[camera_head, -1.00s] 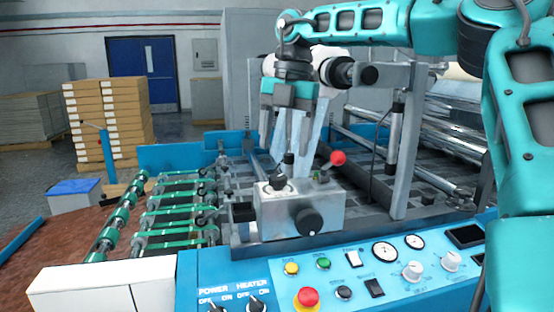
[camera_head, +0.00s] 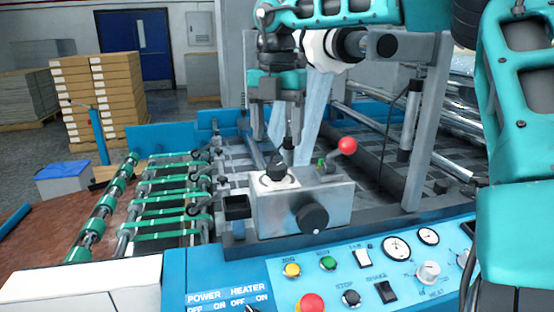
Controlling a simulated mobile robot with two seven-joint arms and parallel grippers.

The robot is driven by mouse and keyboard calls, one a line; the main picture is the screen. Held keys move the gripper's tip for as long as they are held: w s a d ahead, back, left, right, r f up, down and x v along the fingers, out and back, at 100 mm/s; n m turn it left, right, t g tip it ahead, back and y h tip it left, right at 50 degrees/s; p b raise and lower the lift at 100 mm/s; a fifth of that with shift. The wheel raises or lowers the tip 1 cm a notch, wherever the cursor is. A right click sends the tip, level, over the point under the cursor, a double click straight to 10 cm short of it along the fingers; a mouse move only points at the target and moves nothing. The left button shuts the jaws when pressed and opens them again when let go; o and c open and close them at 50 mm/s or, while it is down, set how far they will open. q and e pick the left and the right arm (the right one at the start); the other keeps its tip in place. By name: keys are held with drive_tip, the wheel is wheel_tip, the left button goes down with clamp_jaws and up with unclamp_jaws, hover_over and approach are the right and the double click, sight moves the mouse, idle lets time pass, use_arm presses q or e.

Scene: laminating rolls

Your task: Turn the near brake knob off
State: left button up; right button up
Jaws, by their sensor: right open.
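A grey metal box (camera_head: 264,212) stands behind the blue control panel. On its top is a black knob (camera_head: 278,166) on a pale round dial. A larger round black knob (camera_head: 312,217) is on its front face. No label shows which is the near brake knob. My right gripper (camera_head: 277,136) points down just above and behind the top knob, its two grey fingers apart and nothing between them. Whether a fingertip touches the knob is unclear, but a gap seems to show. My left gripper is out of view.
A red-ball lever (camera_head: 347,146) rises from the box's right side, close to my gripper. The control panel (camera_head: 240,272) with buttons, gauges and switches lies in front. Green-belted rollers (camera_head: 160,215) are to the left, and a grey upright post (camera_head: 424,130) is to the right.

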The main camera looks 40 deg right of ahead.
sight(277, 165)
wheel_tip(277, 165, down, 6)
drive_tip(key=shift+f, duration=0.15)
idle(0.3)
drive_tip(key=c, duration=1.1)
